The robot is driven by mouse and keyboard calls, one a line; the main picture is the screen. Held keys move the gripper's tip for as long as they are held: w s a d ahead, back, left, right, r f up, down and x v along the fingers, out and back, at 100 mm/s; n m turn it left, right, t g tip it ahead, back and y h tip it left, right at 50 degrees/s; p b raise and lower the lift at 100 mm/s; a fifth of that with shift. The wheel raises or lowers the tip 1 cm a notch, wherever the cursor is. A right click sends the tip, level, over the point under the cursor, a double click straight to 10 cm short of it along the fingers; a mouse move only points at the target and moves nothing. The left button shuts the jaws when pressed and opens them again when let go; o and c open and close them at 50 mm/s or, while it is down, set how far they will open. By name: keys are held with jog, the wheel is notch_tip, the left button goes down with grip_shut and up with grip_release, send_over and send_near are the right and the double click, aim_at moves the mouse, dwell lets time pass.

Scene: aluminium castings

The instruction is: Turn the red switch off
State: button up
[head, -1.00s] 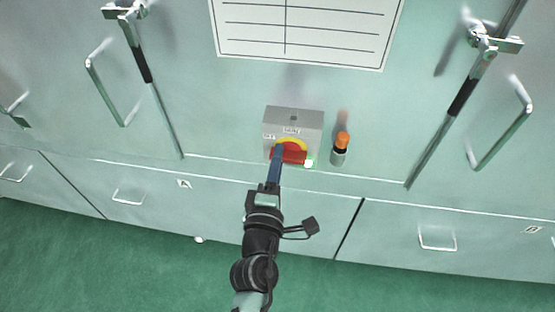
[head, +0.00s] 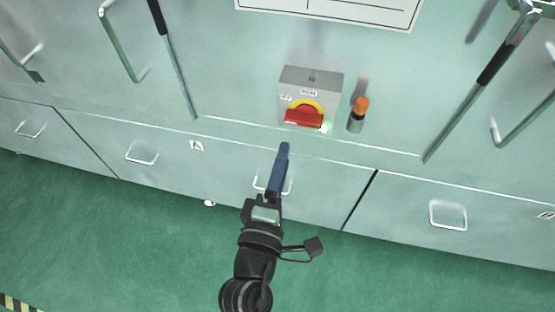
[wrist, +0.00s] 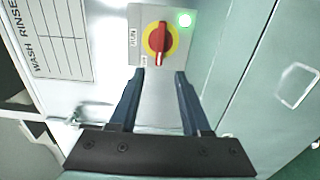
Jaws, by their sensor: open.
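The red switch (head: 303,118) is a rotary handle on a yellow disc, on the front of a grey box (head: 312,77). In the head view the handle lies nearly level across the disc. In the wrist view the red switch (wrist: 160,40) runs nearly upright, slightly tilted, with a "RUN" label to its left and a second small label at lower left. A green lamp (wrist: 184,20) beside it glows. My gripper (head: 284,147) is open and empty, in front of and below the box, apart from the switch. Its two blue fingers (wrist: 160,73) point toward the switch.
An orange-topped bottle (head: 358,114) stands close to the right of the box. A white chart (head: 340,12) is above. Bar handles and dark-gripped rods flank the box. Drawers with handles (head: 448,214) lie below, over a green floor. The space around my gripper is clear.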

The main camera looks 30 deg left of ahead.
jog(key=shift+b+v, duration=0.35)
jog(key=shift+v, duration=1.35)
jog(key=w+d+r+m+t+h+p, duration=0.1)
jog(key=w+d+r+m+t+h, duration=0.3)
jog(key=r, duration=0.6)
jog(key=w+d+r+m+y+p, duration=0.1)
jog(key=w+d+r+m, duration=0.3)
jog(key=r, duration=0.7)
jog(key=w+d+r+m+t+h+p, duration=0.1)
jog(key=d+r+m+t+h+p, duration=0.1)
jog(key=r+m, duration=0.6)
jog(key=s+d+r+m+t, duration=0.1)
jog(key=s+r, duration=0.1)
jog(key=r, duration=0.6)
jog(key=s+d+r+m+t+p, duration=0.1)
jog(key=s+d+r+m, duration=0.1)
jog(key=r, duration=0.7)
jog(key=s+d+r+m+t+p, duration=0.1)
jog(key=s+r+m+t, duration=0.1)
jog(key=r, duration=0.6)
jog(key=shift+s+d+r, duration=0.2)
jog(key=shift+s+r, duration=0.15)
jog(key=shift+s, duration=0.35)
